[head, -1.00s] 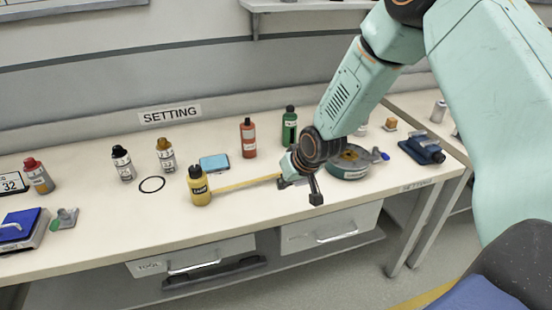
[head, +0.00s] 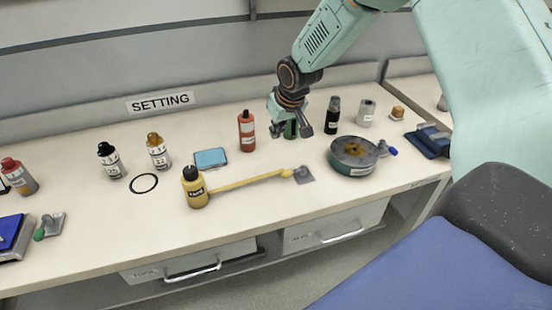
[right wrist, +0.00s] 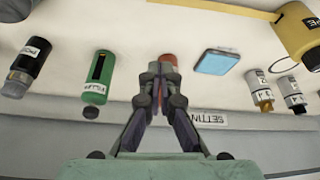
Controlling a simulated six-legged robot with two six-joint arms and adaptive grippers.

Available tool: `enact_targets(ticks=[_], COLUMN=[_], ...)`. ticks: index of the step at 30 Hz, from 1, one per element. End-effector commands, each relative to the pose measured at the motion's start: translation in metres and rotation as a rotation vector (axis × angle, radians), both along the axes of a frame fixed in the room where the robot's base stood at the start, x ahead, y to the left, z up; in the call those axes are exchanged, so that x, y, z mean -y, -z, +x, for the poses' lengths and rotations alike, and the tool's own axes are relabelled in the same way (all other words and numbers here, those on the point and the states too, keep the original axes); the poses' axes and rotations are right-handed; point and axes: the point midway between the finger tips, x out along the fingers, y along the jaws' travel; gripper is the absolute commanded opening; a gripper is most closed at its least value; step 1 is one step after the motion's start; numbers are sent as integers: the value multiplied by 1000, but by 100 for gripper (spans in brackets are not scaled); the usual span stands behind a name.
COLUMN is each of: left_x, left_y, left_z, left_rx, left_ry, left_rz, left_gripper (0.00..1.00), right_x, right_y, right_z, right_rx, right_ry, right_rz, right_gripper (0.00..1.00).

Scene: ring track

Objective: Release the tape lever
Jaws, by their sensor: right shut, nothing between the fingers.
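A yellow tape strip (head: 245,182) lies across the bench. Its left end is by a yellow bottle (head: 195,187), and its right end meets a small grey plate (head: 305,177) with a yellow-knobbed lever (head: 288,173). The strip also shows at the top of the right wrist view (right wrist: 215,9). My right gripper (head: 291,128) is shut and empty, above the back of the bench, behind the lever and apart from it. It hides part of a green bottle (head: 291,130). In the right wrist view its closed fingers (right wrist: 163,72) overlap a red bottle (right wrist: 169,64). My left gripper is out of view.
A red bottle (head: 247,132) and a dark bottle (head: 333,115) flank the gripper. A round grey-green device (head: 352,167) stands right of the lever. A blue pad (head: 210,158) and black ring (head: 143,184) lie left. The bench in front of the tape is clear.

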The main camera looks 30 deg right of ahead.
Motion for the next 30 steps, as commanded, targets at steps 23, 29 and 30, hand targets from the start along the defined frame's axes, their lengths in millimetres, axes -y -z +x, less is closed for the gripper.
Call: enact_targets(ticks=[23, 29, 30], left_x=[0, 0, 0], left_y=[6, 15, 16], left_z=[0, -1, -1], left_rx=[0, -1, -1], left_ry=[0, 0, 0], left_rz=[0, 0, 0], left_gripper=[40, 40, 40], right_x=[3, 4, 5], right_y=[37, 70, 75], right_z=[-6, 8, 10], right_rx=[-65, -63, -64], right_ry=[13, 14, 12], right_rz=[-7, -7, -8], right_gripper=[0, 0, 0])
